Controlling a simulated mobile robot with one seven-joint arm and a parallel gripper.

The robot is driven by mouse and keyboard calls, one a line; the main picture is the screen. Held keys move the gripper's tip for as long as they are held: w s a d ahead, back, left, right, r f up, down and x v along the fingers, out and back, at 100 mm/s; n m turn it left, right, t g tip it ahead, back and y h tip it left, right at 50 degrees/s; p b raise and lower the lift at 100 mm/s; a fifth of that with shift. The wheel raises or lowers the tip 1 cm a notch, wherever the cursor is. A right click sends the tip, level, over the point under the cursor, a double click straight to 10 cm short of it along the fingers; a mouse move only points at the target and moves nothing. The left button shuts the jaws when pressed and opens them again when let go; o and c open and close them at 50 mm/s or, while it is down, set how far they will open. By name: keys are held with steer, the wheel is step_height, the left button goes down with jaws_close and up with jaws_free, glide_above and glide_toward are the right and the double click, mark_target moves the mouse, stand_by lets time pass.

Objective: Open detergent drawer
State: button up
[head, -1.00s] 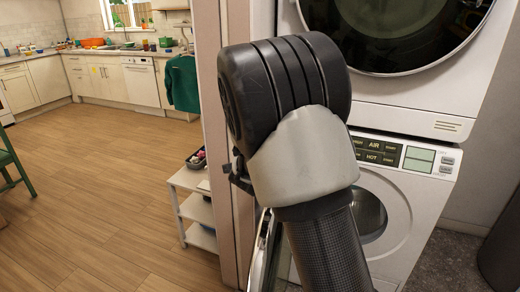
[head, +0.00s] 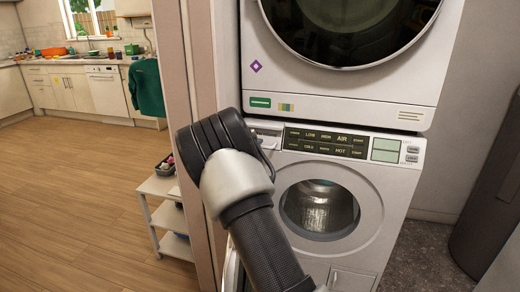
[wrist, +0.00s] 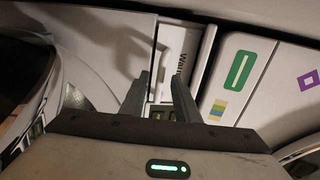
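The lower washer (head: 330,262) has a white detergent drawer (head: 265,126) at the upper left of its front, left of the dark button panel, partly hidden by my arm in the head view. In the wrist view the drawer front (wrist: 165,50) shows pale, with a recessed handle area and a partly visible label. My gripper (wrist: 160,92) is in front of it, its two dark fingers apart with nothing seen between them. The fingertips overlap the drawer's near end in the picture; I cannot tell whether they touch it. The head view hides most of my gripper behind the arm.
A second machine (head: 330,100) is stacked directly above the washer. A door-frame edge (head: 185,80) stands close on the left, with a small white shelf (head: 165,215) beyond it. A dark grey bin-like object (head: 490,200) stands at the right. Wooden floor lies open at the left.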

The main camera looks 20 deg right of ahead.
mark_target(260, 147)
steer(key=shift+x, duration=1.55)
steer(key=shift+c, duration=0.2)
jaws_close()
